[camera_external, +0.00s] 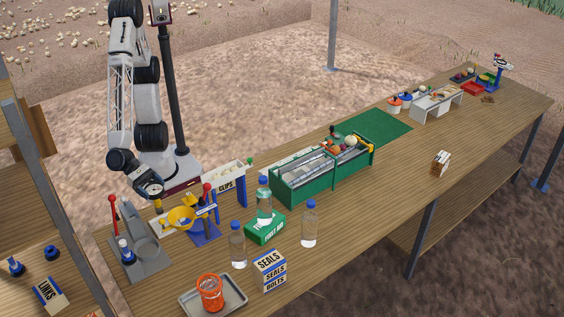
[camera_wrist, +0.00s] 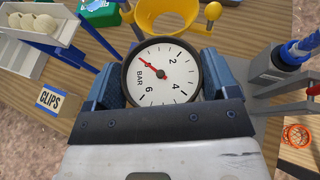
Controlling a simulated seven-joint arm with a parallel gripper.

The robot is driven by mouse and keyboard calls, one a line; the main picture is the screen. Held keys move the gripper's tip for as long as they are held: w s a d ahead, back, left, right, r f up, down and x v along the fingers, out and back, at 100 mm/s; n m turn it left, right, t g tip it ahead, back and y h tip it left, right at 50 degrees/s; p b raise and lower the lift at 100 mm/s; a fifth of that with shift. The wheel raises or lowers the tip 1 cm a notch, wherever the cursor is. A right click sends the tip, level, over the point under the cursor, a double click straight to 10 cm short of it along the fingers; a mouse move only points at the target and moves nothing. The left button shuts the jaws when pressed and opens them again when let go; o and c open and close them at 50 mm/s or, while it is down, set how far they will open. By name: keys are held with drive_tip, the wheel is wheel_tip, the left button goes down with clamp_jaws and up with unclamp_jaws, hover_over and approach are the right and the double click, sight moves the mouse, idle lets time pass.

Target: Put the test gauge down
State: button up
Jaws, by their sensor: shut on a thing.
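The test gauge (camera_wrist: 150,82) has a round white dial marked BAR, a black rim and a red needle. In the wrist view it sits between the two blue fingers of my gripper (camera_wrist: 160,76), which is shut on it. The dial faces the camera. A yellow ring-shaped bowl (camera_wrist: 168,14) on a blue stand lies just beyond the gauge. In the external view my gripper (camera_external: 152,194) is low over the near left end of the bench, just behind the yellow bowl (camera_external: 182,218); the gauge cannot be made out there.
A grey press (camera_external: 138,252) with a red lever stands to the left. The bench (camera_external: 400,190) is clearer farther right.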

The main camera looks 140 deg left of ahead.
sight(157, 203)
drive_tip(key=s+f, duration=0.1)
drive_tip(key=s+a+f, duration=0.1)
drive_tip(key=s+f, duration=0.1)
drive_tip(key=shift+a, duration=0.15)
drive_tip(key=shift+f, duration=2)
drive_tip(key=shift+f, duration=2.15)
drive_tip(key=o, duration=0.9)
drive_tip(key=shift+o, duration=0.2)
